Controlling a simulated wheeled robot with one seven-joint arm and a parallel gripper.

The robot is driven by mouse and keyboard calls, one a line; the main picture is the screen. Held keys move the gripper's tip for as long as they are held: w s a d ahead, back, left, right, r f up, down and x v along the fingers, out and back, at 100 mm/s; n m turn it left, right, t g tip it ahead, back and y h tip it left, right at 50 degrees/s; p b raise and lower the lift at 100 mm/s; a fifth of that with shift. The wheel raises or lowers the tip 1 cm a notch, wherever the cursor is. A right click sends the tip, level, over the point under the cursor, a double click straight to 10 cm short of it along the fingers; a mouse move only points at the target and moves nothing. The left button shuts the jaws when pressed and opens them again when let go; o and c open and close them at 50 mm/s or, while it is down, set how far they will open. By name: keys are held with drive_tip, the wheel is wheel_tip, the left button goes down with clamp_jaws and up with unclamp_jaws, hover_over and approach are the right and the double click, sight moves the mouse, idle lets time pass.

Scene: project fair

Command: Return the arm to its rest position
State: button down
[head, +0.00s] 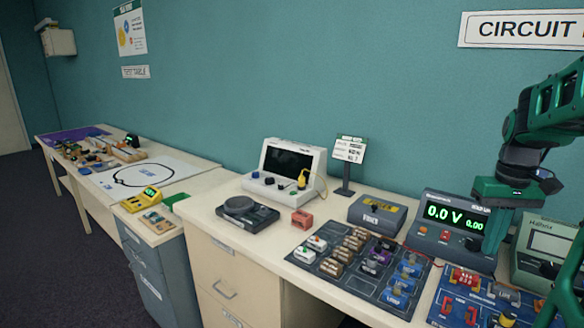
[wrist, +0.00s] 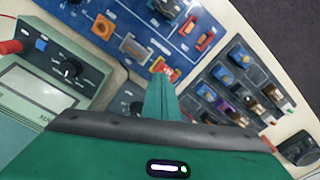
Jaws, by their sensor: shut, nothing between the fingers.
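My green arm comes in at the right edge of the head view, and its gripper (head: 493,238) points down in front of the power supply (head: 452,226), which reads 0.0 V. The gripper covers part of the power supply's right side. In the wrist view the green fingers (wrist: 161,98) are together, with nothing held between them. They hang over the edge of the blue circuit board (wrist: 130,28). I cannot tell how high the fingertips are above the bench.
A dark component tray (head: 345,290) lies left of the power supply. A green meter (head: 548,250) stands close on the right. An oscilloscope (head: 286,165), a sign stand (head: 347,165) and a dark box (head: 377,214) stand further left. Bare bench (head: 262,237) shows near the front left.

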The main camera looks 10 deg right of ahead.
drive_tip(key=shift+m, duration=0.7)
drive_tip(key=s+a+f, duration=0.1)
drive_tip(key=s+a, duration=0.1)
drive_tip(key=a, duration=0.1)
drive_tip(key=s+a+f, duration=0.1)
drive_tip(key=s+a, duration=0.2)
drive_tip(key=s+a+f, duration=0.1)
drive_tip(key=s+a, duration=0.1)
drive_tip(key=a, duration=0.1)
drive_tip(key=shift+s+f, duration=0.2)
drive_tip(key=shift+s, duration=0.05)
drive_tip(key=shift+m, duration=0.4)
drive_tip(key=s+a+f, duration=0.2)
drive_tip(key=s+a, duration=0.1)
drive_tip(key=s+a+f, duration=0.1)
drive_tip(key=s, duration=0.1)
drive_tip(key=shift+s+a+f, duration=0.15)
drive_tip(key=shift+a, duration=0.25)
drive_tip(key=shift+w+d+f, duration=0.1)
drive_tip(key=shift+w+f, duration=0.25)
drive_tip(key=shift+w, duration=0.35)
drive_tip(key=shift+s+r, duration=0.1)
